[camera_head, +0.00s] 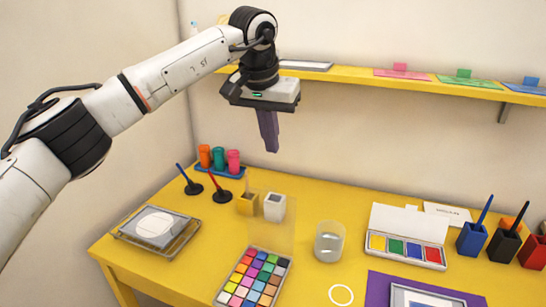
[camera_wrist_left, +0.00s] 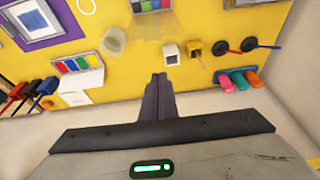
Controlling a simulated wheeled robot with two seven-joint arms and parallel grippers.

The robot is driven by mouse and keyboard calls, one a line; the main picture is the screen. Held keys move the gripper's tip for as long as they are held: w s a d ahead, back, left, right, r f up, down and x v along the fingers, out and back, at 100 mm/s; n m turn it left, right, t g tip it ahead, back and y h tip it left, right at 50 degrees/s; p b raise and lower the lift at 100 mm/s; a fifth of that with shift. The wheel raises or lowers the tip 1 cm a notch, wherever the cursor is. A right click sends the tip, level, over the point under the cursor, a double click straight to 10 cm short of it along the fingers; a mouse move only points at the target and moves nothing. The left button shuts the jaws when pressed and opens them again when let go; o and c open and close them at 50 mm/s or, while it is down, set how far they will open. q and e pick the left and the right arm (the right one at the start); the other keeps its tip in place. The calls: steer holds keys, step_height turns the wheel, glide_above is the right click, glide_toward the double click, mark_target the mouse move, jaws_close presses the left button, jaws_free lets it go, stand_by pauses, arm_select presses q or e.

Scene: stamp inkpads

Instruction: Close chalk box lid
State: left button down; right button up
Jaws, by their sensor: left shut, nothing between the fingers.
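A box of many coloured blocks (camera_head: 253,281), which looks like the chalk box, sits at the front middle of the yellow table. A see-through lid (camera_head: 271,236) stands up from its back edge, so it is open. The box is partly cut off at the top of the left wrist view (camera_wrist_left: 151,5). My left gripper (camera_head: 271,150) is shut and empty, pointing down high above the back of the table, behind the box. Its closed fingers also show in the left wrist view (camera_wrist_left: 159,78). My right gripper is not in view.
A clear cup (camera_head: 329,242) stands right of the lid. An inkpad box with a raised white lid (camera_head: 408,222) is further right. Small yellow and white blocks (camera_head: 274,207) stand behind the lid. A yellow shelf (camera_head: 350,76) runs along the back wall.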

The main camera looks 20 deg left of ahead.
arm_select(q)
steer(key=x, duration=0.9)
steer(key=shift+s+r, duration=0.1)
steer(key=shift+s, duration=2)
